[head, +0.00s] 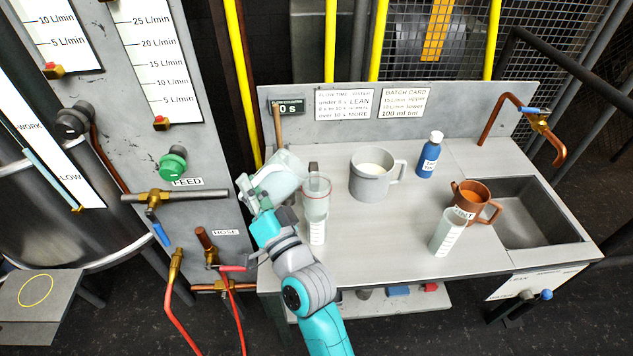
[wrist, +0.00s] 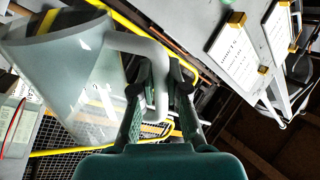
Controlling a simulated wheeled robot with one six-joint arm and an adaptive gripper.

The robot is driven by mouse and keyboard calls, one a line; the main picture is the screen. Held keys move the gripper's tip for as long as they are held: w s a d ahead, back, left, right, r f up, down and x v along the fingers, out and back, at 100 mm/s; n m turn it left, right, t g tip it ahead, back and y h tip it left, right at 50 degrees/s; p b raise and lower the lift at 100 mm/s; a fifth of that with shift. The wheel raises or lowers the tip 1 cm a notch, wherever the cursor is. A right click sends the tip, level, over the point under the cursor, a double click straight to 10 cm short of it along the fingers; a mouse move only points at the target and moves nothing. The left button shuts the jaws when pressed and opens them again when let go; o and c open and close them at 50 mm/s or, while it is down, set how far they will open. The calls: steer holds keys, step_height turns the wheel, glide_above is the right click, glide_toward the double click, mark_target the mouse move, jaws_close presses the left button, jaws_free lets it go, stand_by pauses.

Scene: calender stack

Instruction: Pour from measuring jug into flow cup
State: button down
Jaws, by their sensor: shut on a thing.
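The pale translucent measuring jug (head: 272,181) is tilted well over to the right, beside and slightly above the flow cup. My gripper (head: 256,207) is shut on its handle. In the wrist view, the handle (wrist: 158,75) is between my gripper's fingers (wrist: 157,95), and the jug body (wrist: 75,80) fills the upper left. The clear flow cup (head: 317,190) has a red ring near its rim and sits above a small graduated cylinder (head: 317,232). Part of the flow cup (wrist: 14,128) shows at the wrist view's left edge. I see no stream, and cannot tell what the jug contains.
A grey pot (head: 371,186) with pale contents stands right of the flow cup. Further right are a blue bottle (head: 429,158), a copper mug (head: 470,200), a clear graduated beaker (head: 447,235) and a sink (head: 535,215). The bench's (head: 385,235) front middle is clear.

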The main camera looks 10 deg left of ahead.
mark_target(261, 172)
steer(key=shift+w+d+r+m+t, duration=0.2)
steer(key=shift+m+t, duration=0.2)
steer(key=shift+m, duration=0.4)
steer(key=shift+w+d+r+m+t, duration=0.1)
steer(key=shift+d+r+m+t, duration=0.15)
steer(key=shift+r+m, duration=0.3)
steer(key=shift+w+d+r+m+t, duration=0.1)
steer(key=shift+d+r+m+t, duration=0.1)
steer(key=shift+r+m, duration=0.35)
stand_by(0.6)
steer(key=shift+w+d+r+m+t+h+p, duration=0.15)
steer(key=shift+d+r+m+t+h+p, duration=0.15)
steer(key=shift+m+p, duration=0.25)
steer(key=shift+w+d+r+m+t+h+p, duration=0.15)
steer(key=shift+r+m+h+p, duration=0.15)
steer(key=shift+m+p, duration=0.2)
stand_by(1.1)
steer(key=shift+w+d+r+m+t+h+p, duration=0.15)
steer(key=shift+w+d+r+m+t+p, duration=0.2)
steer(key=shift+d+m, duration=0.35)
steer(key=shift+w+d+r+m+t+h+p, duration=0.15)
steer(key=shift+w+d+r+m+t+p, duration=0.15)
steer(key=shift+d+m, duration=0.35)
stand_by(2.0)
